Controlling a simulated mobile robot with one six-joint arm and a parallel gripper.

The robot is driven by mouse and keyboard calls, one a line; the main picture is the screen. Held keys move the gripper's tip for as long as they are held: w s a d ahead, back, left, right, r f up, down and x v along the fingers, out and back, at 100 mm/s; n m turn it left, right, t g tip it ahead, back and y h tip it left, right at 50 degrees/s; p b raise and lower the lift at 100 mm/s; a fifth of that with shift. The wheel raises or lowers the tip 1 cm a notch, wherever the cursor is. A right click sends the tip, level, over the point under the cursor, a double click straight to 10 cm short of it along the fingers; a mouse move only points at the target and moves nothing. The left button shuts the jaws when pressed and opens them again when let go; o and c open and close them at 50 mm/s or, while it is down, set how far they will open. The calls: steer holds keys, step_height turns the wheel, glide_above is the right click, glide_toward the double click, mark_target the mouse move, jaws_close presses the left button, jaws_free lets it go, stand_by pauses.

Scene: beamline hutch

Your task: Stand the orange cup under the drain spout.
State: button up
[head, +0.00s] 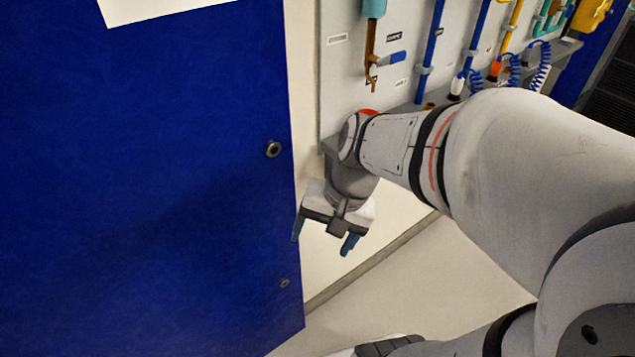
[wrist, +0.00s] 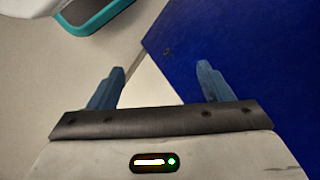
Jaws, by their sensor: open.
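The drain spout (head: 371,72) is a thin brown pipe pointing down from a teal fitting on the grey wall panel, with a blue lever beside it. An orange-red patch (head: 367,112), which looks like the top of the orange cup, shows below the spout, level with the ledge. My wrist hides the rest, so I cannot tell how it stands. My gripper (head: 323,238) is open and empty, pointing down, lower than the ledge and in front of the pale wall. Its two blue fingers stand apart in the wrist view (wrist: 160,72) with nothing between them.
A large blue panel (head: 150,180) fills the left, close to my left finger. A narrow grey ledge (head: 408,114) runs under the wall panel (head: 340,85), with blue and yellow pipes and coiled hoses further right. Pale floor (head: 400,285) below is clear.

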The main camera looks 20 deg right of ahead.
steer(key=n+h, duration=0.1)
steer(key=d+r+n+t+h, duration=0.1)
steer(key=n, duration=0.1)
steer(key=d+n+h, duration=0.1)
steer(key=n, duration=0.1)
steer(key=shift+d+r, duration=0.25)
steer(key=shift+r, duration=0.1)
